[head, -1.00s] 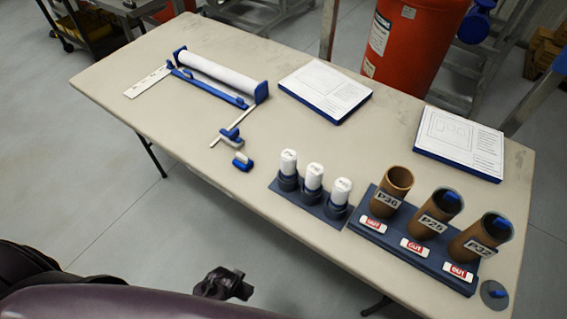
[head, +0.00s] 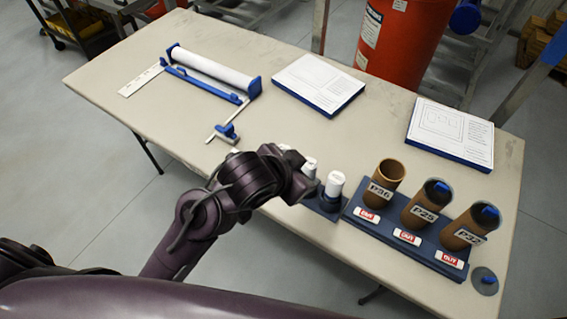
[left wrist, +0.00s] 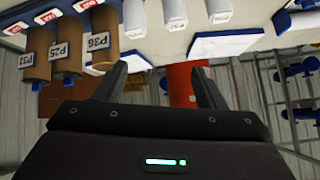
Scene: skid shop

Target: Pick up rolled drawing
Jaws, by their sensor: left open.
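Three short white rolled drawings stand upright in a dark holder (head: 331,205) near the table's front edge. The right roll (head: 335,184) shows clearly, the middle roll (head: 309,167) partly, and the left one is mostly hidden behind my left gripper (head: 303,186). All three also show at the top of the left wrist view, the middle one most centrally (left wrist: 175,13). My left gripper also shows in the left wrist view (left wrist: 160,68); its fingers are apart with nothing between them. It appears close to the rolls; contact cannot be told. My right gripper is not in view.
Brown tubes labelled P36 (head: 384,181), P25 (head: 427,203) and P32 (head: 470,226) stand in a blue rack right of the holder. A long white roll (head: 212,67) lies in a blue frame at the back left. Two blue-edged drawing boards (head: 318,82) lie behind. The table's left front is clear.

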